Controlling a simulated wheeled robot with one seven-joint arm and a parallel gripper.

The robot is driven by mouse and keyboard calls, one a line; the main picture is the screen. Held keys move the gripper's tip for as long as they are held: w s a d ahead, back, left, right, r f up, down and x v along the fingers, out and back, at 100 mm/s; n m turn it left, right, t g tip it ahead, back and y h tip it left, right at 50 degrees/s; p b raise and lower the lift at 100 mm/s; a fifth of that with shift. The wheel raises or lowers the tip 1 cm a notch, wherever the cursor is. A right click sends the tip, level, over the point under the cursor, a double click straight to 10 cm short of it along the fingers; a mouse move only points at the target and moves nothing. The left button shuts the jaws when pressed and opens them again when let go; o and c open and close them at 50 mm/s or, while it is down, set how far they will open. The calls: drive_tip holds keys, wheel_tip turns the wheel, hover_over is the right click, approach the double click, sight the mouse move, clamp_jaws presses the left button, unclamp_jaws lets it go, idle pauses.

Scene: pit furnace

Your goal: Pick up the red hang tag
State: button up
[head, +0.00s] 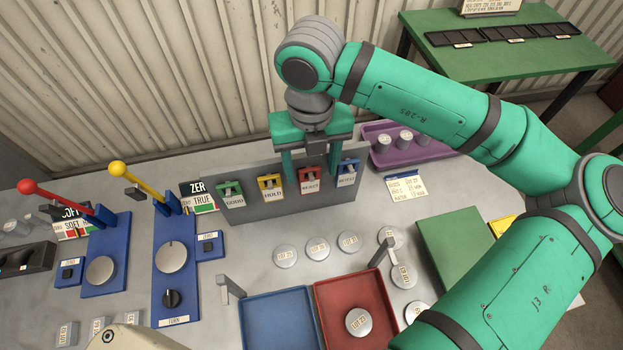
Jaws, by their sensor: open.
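The red hang tag (309,182) hangs on the upright grey rack (330,212), third from the left. Its white label seems to read REJECT. The green tag (230,196) and yellow tag (271,187) hang to its left, and the blue tag (347,173) to its right. My gripper (310,168) points down at the rack with its jaws open. One finger shows on each side of the red tag's top, and nothing is seen between them but the tag. Whether the fingers touch the tag or rack cannot be told.
A blue tray (276,318) and a red tray (381,292) with a round disc lie in front of the rack. Several discs lie on the grey bench. Blue lever stations (106,245) stand at left. A purple tray (433,154) with cylinders is right of the rack.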

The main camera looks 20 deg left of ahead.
sight(310, 184)
wheel_tip(310, 184, down, 6)
drive_tip(key=shift+f, duration=0.2)
drive_tip(key=shift+s, duration=0.1)
drive_tip(key=shift+a, duration=0.1)
drive_tip(key=c, duration=1.1)
